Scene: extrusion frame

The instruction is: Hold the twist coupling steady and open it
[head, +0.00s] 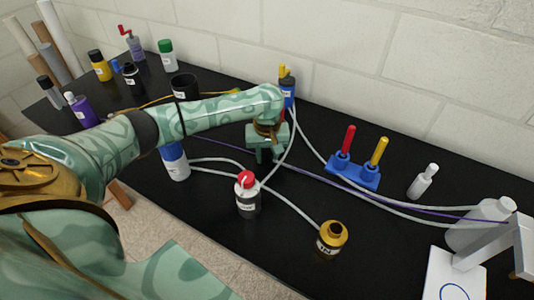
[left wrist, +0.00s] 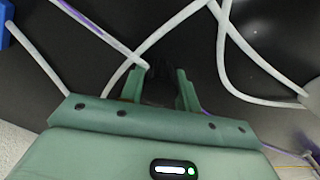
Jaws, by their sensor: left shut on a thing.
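My left gripper (head: 265,152) reaches down over the middle of the black table in the head view. In the left wrist view, its two green fingers (left wrist: 161,90) are closed around a dark piece (left wrist: 159,86), which looks like the twist coupling. Most of that piece is lost against the black table and between the fingers, so I cannot tell its halves apart. In the head view the gripper hides it. White hoses (head: 293,150) run close by the gripper, and they also pass around the fingers in the left wrist view (left wrist: 185,22). My right gripper is not in view.
A red-capped bottle (head: 247,200) and a gold-topped jar (head: 331,237) stand in front. A blue valve block (head: 352,174) with red and yellow handles and a white bottle (head: 422,182) stand to the right. A blue-and-white bottle (head: 176,163) stands left. Several bottles crowd the far left.

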